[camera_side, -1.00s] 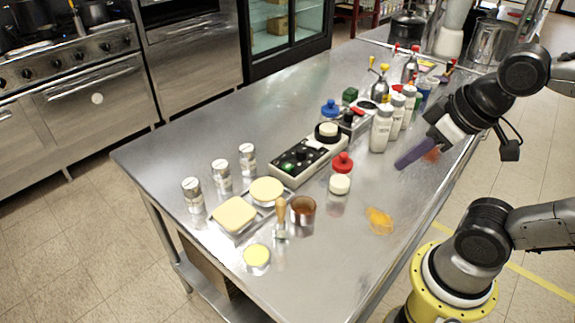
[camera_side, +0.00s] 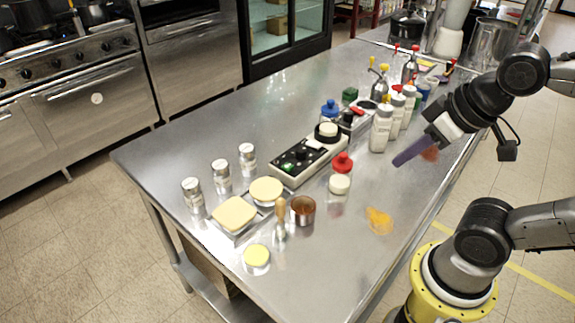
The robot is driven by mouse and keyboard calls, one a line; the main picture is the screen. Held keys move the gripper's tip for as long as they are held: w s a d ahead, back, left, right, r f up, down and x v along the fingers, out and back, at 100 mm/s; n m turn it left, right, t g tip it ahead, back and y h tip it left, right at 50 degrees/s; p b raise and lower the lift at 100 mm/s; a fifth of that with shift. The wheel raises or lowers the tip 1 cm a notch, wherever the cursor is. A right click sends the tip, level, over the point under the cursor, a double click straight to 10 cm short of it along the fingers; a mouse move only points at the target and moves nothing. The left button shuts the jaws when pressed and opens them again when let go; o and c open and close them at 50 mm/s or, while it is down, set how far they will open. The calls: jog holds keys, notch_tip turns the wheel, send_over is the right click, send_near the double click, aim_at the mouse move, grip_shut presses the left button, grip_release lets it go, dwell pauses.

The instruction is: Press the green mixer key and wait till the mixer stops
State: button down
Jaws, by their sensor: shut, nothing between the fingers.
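A long pale box with a black control panel (camera_side: 297,160) lies mid-table. Its panel has small green marks and a dark knob, and a round white-topped part (camera_side: 327,130) sits at its far end. I take it to be the mixer; which mark is the green key is too small to tell. My gripper (camera_side: 397,164) has purple fingers, shut and empty. It is tilted down to the left, to the right of the box and apart from it, near the white bottles. Whether the mixer is running does not show.
White bottles (camera_side: 381,130) stand between the box and my gripper. A red-capped jar (camera_side: 341,172), a brown cup (camera_side: 302,209) and an orange heap (camera_side: 379,220) are nearer the front. Metal shakers (camera_side: 221,176) stand left. The table's left back is clear.

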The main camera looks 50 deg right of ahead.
jog(key=w+d+r+n+t+h, duration=0.1)
jog(key=w+d+r+n+t, duration=0.15)
jog(key=w+r, duration=0.4)
jog(key=w+d+r+n+t+h, duration=0.1)
jog(key=w+d+r+n+t, duration=0.2)
jog(key=w, duration=0.7)
jog(key=n+g+y, duration=0.3)
jog(key=n+y, duration=0.1)
jog(key=n, duration=0.2)
send_over(293, 167)
notch_tip(293, 167, down, 14)
jog(key=shift+r+t, duration=0.2)
jog(key=shift+t, duration=0.05)
jog(key=shift+f, duration=4.4)
jog(key=shift+f, duration=0.1)
